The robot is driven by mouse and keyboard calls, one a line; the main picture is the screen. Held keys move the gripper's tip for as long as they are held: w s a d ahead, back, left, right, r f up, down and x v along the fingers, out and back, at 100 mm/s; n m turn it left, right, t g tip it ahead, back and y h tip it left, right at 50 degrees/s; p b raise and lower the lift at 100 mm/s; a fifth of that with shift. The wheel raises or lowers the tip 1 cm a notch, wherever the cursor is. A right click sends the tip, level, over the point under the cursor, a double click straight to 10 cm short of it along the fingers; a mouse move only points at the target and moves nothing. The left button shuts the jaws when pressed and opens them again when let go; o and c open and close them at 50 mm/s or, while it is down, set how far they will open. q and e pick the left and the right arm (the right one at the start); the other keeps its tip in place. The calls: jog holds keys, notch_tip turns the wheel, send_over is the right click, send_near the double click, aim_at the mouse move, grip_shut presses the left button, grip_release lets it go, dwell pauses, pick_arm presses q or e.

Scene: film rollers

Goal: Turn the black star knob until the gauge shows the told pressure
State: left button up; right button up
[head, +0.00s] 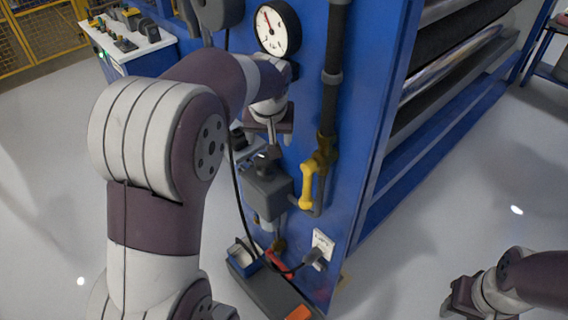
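The round gauge (277,28) has a white face and black rim and is mounted high on the blue machine panel. Its red needle points up and slightly left; the numbers are too small to read. Below it, a dark grey regulator body (268,190) sticks out from the panel. The black star knob (265,161) appears on top of it, small and partly hidden. My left gripper (272,138) points down just above the knob; I cannot tell whether it touches it or how far its fingers are apart. My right gripper (458,302) is low at the right, far from the knob.
A yellow valve handle (307,186) on a dark vertical pipe is close to the right of the regulator. A black cable runs down to a white socket (322,244). A grey tray (262,284) lies below. A control desk (125,40) stands back left.

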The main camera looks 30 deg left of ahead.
aim_at(266, 159)
pick_arm(q)
jog(key=shift+n, duration=0.6)
jog(key=x, duration=0.6)
jog(key=a+x, duration=0.1)
jog(key=x, duration=0.3)
jog(key=shift+p, duration=0.3)
jog(key=x, duration=0.2)
jog(key=shift+a+f, duration=0.35)
jog(key=shift+a, duration=0.05)
jog(key=shift+w+a+f, duration=0.1)
jog(key=shift+f, duration=0.2)
pick_arm(e)
jog(key=shift+a+r, duration=0.55)
jog(key=shift+a, duration=0.25)
pick_arm(q)
jog(key=shift+d, duration=0.2)
